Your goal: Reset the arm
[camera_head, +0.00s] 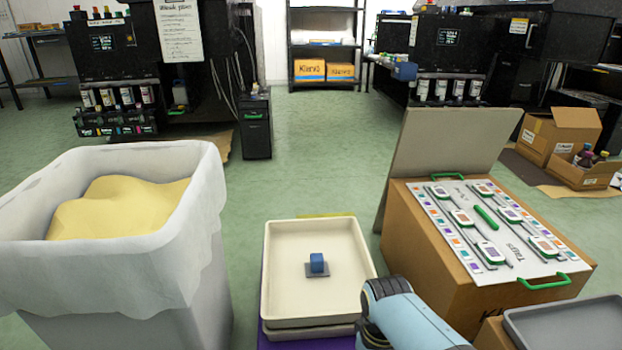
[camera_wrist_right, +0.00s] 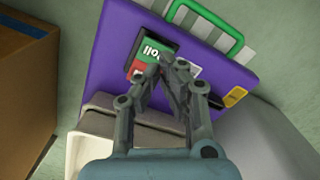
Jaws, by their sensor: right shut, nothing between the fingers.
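My right arm (camera_head: 405,315) enters the head view at the bottom, light blue, beside the right edge of the cream tray (camera_head: 279,240); its gripper is not visible there. In the right wrist view my right gripper (camera_wrist_right: 168,62) has its fingertips together with nothing between them. It is in front of a purple panel (camera_wrist_right: 107,67) with a green and red label (camera_wrist_right: 153,47) and a green handle (camera_wrist_right: 215,18). My left gripper is not in view.
A lined grey bin (camera_head: 188,262) with yellow contents stands at left. An open cardboard box (camera_head: 425,243) with a white printed panel (camera_head: 470,227) stands at right. A grey tray (camera_head: 575,328) is at bottom right.

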